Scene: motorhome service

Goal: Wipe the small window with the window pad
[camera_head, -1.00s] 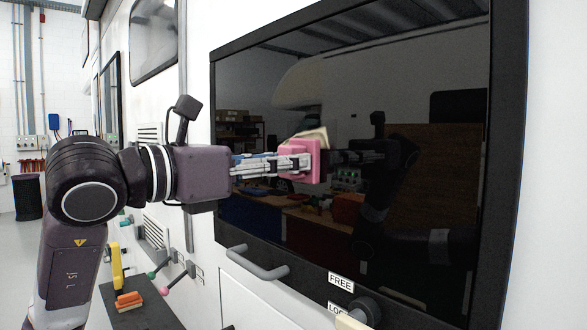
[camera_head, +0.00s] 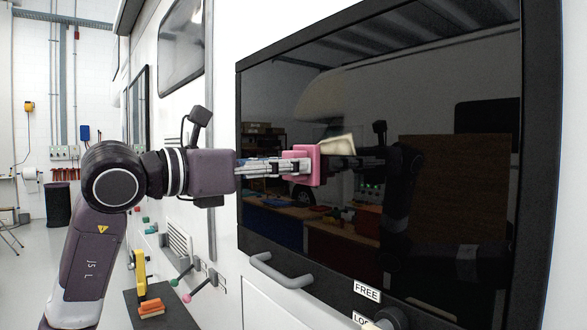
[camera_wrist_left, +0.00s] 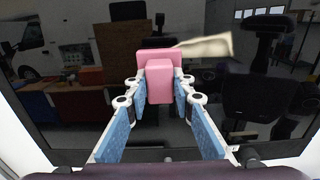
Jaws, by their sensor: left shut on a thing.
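The small window is the dark glossy pane in a black frame (camera_head: 380,215) that fills the right of the head view. The pink window pad (camera_head: 301,165) is between the fingers of my left gripper (camera_head: 283,167), shut on it in front of the glass. The pad also shows in the left wrist view (camera_wrist_left: 160,76), upright and facing the pane. I cannot tell whether it touches the glass. A cream smear (camera_head: 337,145) lies on the pane just right of the pad and is partly hidden; it also shows in the left wrist view (camera_wrist_left: 205,46). My right gripper is not in view.
A grey handle (camera_head: 275,272) sticks out below the window, beside a FREE label (camera_head: 367,291). A dark shelf (camera_head: 150,312) at lower left holds a yellow tool (camera_head: 140,272) and an orange block (camera_head: 151,308). Small levers stand on the white wall.

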